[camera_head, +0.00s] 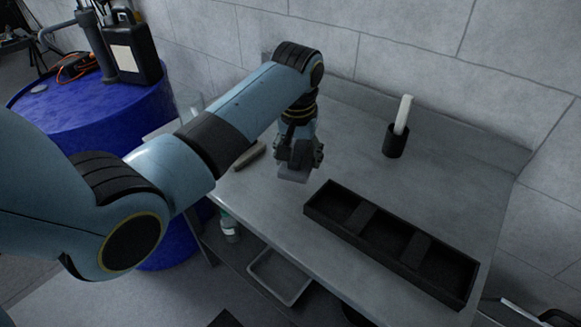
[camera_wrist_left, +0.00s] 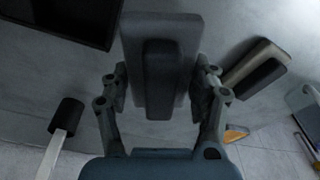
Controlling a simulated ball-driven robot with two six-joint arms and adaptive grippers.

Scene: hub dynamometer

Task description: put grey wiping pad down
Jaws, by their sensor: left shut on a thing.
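The grey wiping pad (camera_head: 293,175) is held under my left gripper (camera_head: 298,155) over the bench, left of the black tray. In the left wrist view, the pad (camera_wrist_left: 188,32) is a flat grey slab with a darker raised grip, and my left gripper (camera_wrist_left: 160,88) has its fingers shut on both sides of that grip. The pad looks close to the bench top, but I cannot tell if it touches. My right gripper is not in view.
A black tray (camera_head: 361,219) with three compartments lies on the bench (camera_head: 350,140). A black cup (camera_head: 394,142) holding a white stick stands behind it. A beige and dark tool (camera_wrist_left: 258,68) lies left of the pad in the head view. A blue drum (camera_head: 60,125) stands left.

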